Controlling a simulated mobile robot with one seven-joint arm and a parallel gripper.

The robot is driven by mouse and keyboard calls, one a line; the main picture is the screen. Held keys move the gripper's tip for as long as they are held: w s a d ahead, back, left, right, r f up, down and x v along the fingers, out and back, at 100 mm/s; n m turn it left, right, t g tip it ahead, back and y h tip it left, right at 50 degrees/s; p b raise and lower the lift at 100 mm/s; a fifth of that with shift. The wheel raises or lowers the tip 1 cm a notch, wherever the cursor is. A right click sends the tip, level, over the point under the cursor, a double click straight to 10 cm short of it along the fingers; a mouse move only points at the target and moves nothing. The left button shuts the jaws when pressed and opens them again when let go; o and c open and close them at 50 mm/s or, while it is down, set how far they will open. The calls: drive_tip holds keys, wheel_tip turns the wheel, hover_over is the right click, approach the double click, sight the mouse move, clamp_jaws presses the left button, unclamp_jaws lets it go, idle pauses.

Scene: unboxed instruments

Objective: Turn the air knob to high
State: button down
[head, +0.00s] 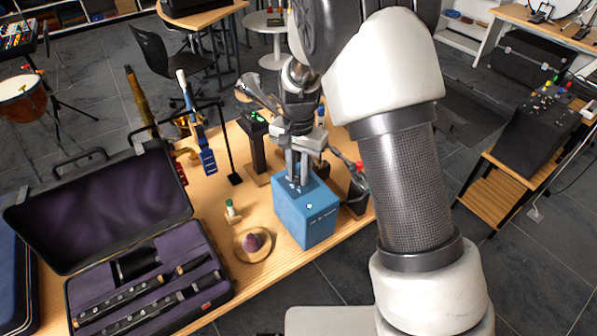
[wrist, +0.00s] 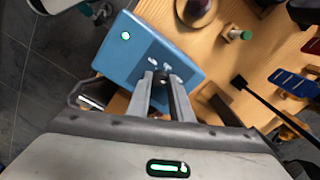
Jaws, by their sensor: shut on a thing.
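A blue box (head: 305,222) stands on the wooden table, with a small lit green-white spot (head: 309,206) on its top. The box (wrist: 150,62) and its lit spot (wrist: 125,35) also show in the wrist view. My gripper (head: 297,181) points down at the top of the box, near its back left part. In the wrist view my gripper's fingers (wrist: 162,80) are close together at the box's top, shut on a small part there, which I take for the air knob. The fingers mostly hide it, so its setting cannot be read.
An open black case (head: 190,255) with purple lining fills the table's left. A round wooden dish (head: 240,256) and a small green-capped bottle (head: 231,211) sit left of the box. Stands and instruments crowd behind it. The table edge is close in front.

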sight(298, 177)
drive_tip(key=c, duration=1.6)
unclamp_jaws()
wheel_tip(298, 177, up, 18)
drive_tip(key=shift+f+p, duration=0.25)
drive_tip(key=shift+p, duration=0.1)
